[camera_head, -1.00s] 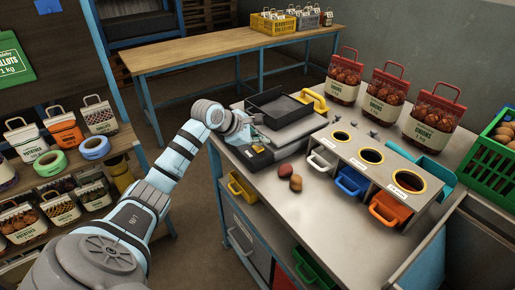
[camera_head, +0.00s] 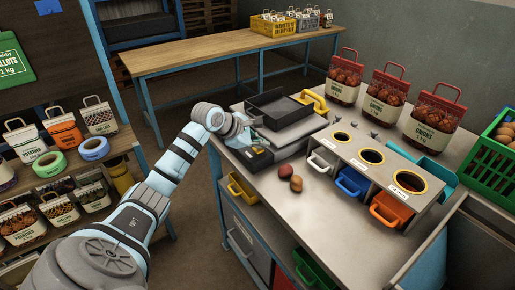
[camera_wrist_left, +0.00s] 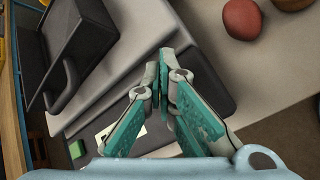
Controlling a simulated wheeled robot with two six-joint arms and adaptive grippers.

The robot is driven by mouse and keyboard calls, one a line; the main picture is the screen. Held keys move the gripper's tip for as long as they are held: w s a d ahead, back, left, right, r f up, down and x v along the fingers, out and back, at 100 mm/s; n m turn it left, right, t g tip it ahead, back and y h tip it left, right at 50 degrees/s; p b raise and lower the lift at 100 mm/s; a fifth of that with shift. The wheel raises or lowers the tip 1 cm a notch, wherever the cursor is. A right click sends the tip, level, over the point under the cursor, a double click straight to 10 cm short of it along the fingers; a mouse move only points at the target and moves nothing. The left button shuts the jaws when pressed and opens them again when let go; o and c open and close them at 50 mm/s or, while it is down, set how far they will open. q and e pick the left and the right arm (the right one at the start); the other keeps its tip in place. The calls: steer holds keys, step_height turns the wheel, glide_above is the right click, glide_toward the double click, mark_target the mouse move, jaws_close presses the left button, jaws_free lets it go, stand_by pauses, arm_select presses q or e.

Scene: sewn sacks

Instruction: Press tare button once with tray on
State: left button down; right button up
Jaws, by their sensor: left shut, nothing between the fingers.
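The scale (camera_head: 296,133) stands on the grey bench, with the dark tray (camera_head: 272,110) on top of its plate. The tray also shows at the upper left of the left wrist view (camera_wrist_left: 88,58). The scale's dark front panel (camera_head: 261,160) faces me. My left gripper (camera_head: 254,141) is shut and empty, low over this panel. In the left wrist view its fingertips (camera_wrist_left: 168,58) are together at the panel. I cannot tell whether they touch it. The tare button cannot be made out. My right gripper is not in view.
Two potatoes (camera_head: 290,178) lie on the bench right of the panel. A bin unit with round holes (camera_head: 371,157) and bags of onions (camera_head: 431,118) stand further right. A yellow handle (camera_head: 314,101) is behind the tray. The bench front is clear.

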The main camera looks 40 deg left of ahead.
mark_target(259, 150)
arm_select(q)
steer(key=shift+f, duration=0.1)
stand_by(0.3)
steer(key=shift+r+p, duration=0.6)
steer(key=shift+r, duration=0.3)
step_height(259, 150, up, 5)
steer(key=p, duration=0.3)
steer(key=shift+p, duration=0.4)
